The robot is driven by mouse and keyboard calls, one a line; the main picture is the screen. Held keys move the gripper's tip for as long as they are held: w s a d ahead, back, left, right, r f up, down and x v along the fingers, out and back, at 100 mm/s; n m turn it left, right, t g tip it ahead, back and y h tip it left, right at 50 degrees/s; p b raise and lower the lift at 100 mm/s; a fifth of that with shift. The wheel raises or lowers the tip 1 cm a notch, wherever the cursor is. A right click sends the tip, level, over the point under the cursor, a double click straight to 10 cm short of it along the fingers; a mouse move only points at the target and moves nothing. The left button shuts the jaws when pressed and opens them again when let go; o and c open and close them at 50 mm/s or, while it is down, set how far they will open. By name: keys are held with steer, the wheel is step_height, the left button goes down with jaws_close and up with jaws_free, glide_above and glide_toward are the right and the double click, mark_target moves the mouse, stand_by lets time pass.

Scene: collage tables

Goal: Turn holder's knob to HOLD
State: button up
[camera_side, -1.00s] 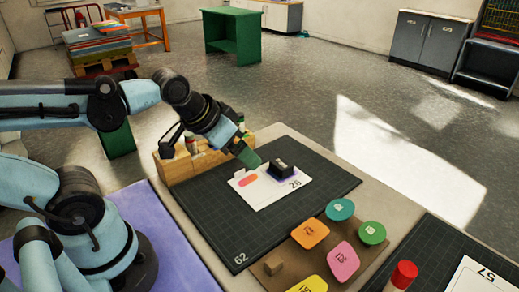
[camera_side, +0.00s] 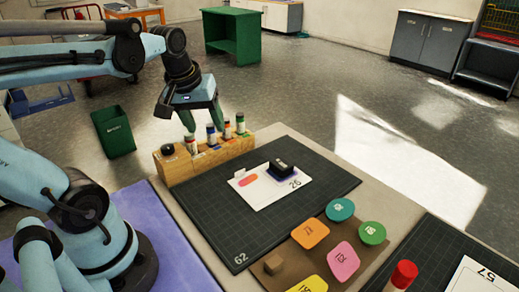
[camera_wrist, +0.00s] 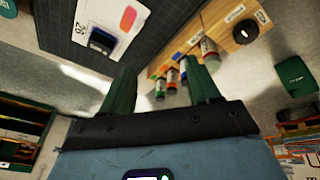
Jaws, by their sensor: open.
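The holder is a long wooden block (camera_side: 210,156) at the back left edge of the dark mat, with several upright tubes in it. Its round black knob (camera_side: 168,149) sits at the left end. In the wrist view the knob (camera_wrist: 246,31) shows a light pointer mark, with small labels beside it too small to read. My gripper (camera_side: 203,118) is open and empty, pointing down above the tubes' end of the holder and apart from the knob. In the wrist view my gripper (camera_wrist: 158,66) has its green fingers spread apart, with the tubes beyond them.
A white card marked 26 (camera_side: 262,200) lies on the dark mat (camera_side: 215,230), with a red oval and a black block (camera_side: 282,167) on it. A green bin (camera_side: 114,132) stands on the floor.

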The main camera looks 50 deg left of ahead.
mark_target(167, 146)
steer(key=s+a+r+n+g+h, duration=0.1)
steer(key=s+a+r+n+g, duration=0.15)
steer(key=a+n, duration=0.25)
steer(key=s+a+r+n+g, duration=0.1)
steer(key=s+a+n+g, duration=0.15)
steer(key=a+n, duration=0.35)
steer(key=shift+t, duration=0.5)
steer(key=shift+s+d+f, duration=0.1)
steer(key=shift+s+f, duration=0.1)
steer(key=shift+f, duration=1.8)
steer(key=shift+s+d+f, duration=0.1)
steer(key=shift+s+f, duration=0.1)
steer(key=shift+f, duration=1.8)
steer(key=shift+s+d+f, duration=0.1)
steer(key=shift+s+f, duration=0.1)
steer(key=shift+f, duration=1.8)
steer(key=c, duration=1)
steer(key=shift+c, duration=0.2)
